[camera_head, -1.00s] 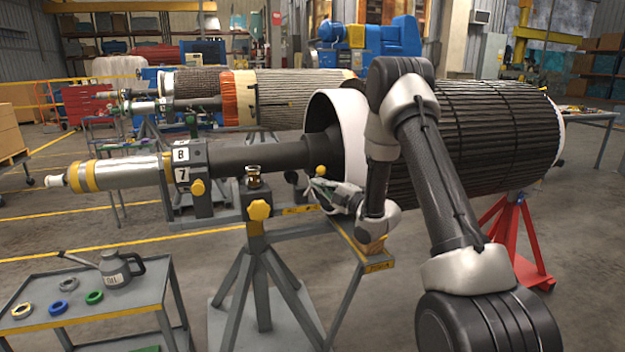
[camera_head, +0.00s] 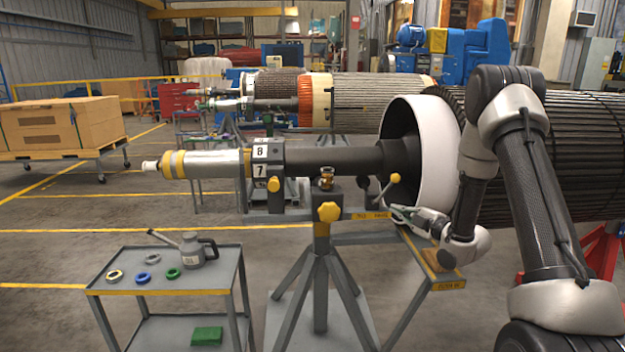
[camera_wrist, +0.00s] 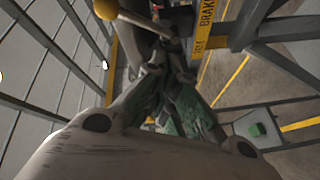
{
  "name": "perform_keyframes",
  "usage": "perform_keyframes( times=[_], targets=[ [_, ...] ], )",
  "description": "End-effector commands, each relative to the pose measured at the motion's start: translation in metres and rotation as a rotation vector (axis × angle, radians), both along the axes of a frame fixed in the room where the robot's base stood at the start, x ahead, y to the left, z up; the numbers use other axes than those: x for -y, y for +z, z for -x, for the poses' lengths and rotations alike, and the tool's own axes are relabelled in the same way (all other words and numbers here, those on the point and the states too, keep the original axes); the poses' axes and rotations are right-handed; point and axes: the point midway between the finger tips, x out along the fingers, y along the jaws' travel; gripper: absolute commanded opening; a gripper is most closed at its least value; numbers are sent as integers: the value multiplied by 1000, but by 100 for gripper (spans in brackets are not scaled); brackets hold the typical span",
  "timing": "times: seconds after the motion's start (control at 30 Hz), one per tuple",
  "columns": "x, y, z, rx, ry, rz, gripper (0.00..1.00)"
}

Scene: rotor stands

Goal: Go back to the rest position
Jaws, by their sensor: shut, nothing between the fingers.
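My gripper (camera_head: 394,209) is in front of the white-rimmed rotor end, above the stand's yellow-edged beam. Its fingers are together and hold nothing. In the wrist view the closed fingers (camera_wrist: 155,62) show dark and green. A lever with a yellow ball knob (camera_head: 395,178) is just above the fingertips and looks apart from them. The knob also shows at the top of the wrist view (camera_wrist: 105,8). My arm is bent, with the forearm hanging down to the gripper on the right of the head view.
The rotor's shaft rests on a grey stand (camera_head: 321,255) with a yellow knob (camera_head: 329,211). A small wooden block (camera_head: 432,258) lies on the side beam. A cart (camera_head: 165,270) with an oil can (camera_head: 196,250) and rings stands at left. The floor behind the cart is open.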

Motion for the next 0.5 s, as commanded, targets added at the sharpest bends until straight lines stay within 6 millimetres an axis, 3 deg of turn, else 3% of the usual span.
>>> perform_keyframes(
  times=[0.1, 0.2, 0.27, 0.37, 0.5],
  targets=[
    [23, -75, 16, -367, -113, -30, 0],
    [54, -117, 48, -680, -283, -61, 0],
    [71, -123, 70, -831, -395, -82, 0],
    [95, -113, 112, -1039, -597, -130, 0],
    [112, -63, 186, -1272, -910, -236, 0]
  ],
)
